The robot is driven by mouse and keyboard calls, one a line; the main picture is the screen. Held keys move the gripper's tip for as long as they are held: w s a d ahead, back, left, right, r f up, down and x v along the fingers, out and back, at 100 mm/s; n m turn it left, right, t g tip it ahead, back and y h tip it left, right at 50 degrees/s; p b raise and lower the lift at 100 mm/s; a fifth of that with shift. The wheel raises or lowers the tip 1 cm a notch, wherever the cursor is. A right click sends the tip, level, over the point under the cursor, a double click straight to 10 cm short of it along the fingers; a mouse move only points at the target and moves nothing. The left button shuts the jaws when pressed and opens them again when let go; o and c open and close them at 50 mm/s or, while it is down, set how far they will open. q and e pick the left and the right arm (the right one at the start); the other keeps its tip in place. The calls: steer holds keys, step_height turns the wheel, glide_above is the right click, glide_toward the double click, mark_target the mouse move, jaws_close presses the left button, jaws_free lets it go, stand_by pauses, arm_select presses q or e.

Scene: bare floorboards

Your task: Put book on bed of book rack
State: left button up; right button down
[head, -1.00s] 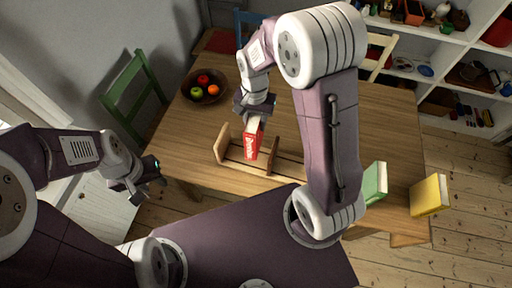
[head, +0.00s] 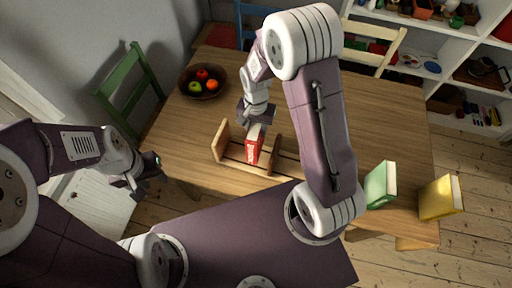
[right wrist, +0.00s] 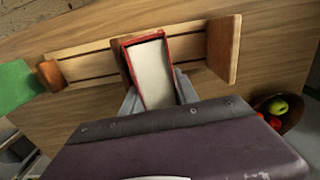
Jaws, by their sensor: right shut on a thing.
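A red book (head: 253,149) with pale pages stands nearly upright in the wooden book rack (head: 221,140), between its end panel and another upright panel. My right gripper (head: 256,118) is shut on the book's upper part. In the right wrist view the book (right wrist: 153,75) is between the finger tips, over the slats of the rack (right wrist: 90,60) and close to one upright panel. I cannot tell whether its lower edge touches the slats. My left gripper (head: 150,172) is empty, off the table's left edge; its finger opening is unclear.
A bowl of fruit (head: 203,82) stands on the table (head: 385,125) left of my right gripper. A green book (head: 378,188) and a yellow book (head: 440,199) stand at the table's right. Chairs surround the table; shelves (head: 460,50) are at upper right.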

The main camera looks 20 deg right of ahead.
steer(key=shift+f, duration=3.3)
steer(key=shift+f, duration=0.1)
steer(key=c, duration=0.9)
jaws_free()
